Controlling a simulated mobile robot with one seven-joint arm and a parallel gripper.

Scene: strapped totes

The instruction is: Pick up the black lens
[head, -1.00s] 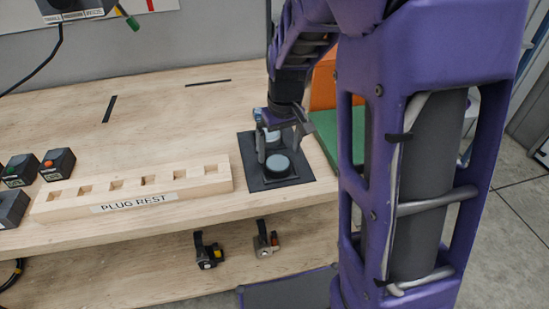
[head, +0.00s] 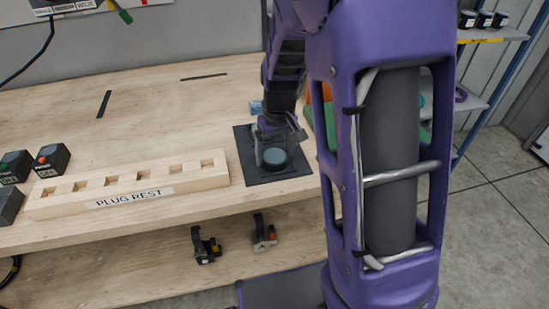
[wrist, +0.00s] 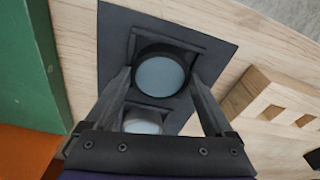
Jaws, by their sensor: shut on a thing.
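The black lens (head: 275,157) is a short dark cylinder with a grey-blue glass top, over the black mat (head: 246,165) on the wooden bench. In the wrist view the lens (wrist: 160,76) lies between the fingertips of my gripper (wrist: 160,84), which is shut on it. In the head view my gripper (head: 272,148) comes down from above and hides part of the lens. I cannot tell whether the lens is clear of the mat. A second, paler round glass (wrist: 142,123) shows nearer the palm in the wrist view, partly hidden by the gripper.
A wooden plug rest (head: 130,188) with several square holes stands left of the mat. Button boxes (head: 50,160) are at the far left. Green (wrist: 25,75) and orange (wrist: 25,150) surfaces lie beside the mat. The bench behind the plug rest is mostly clear.

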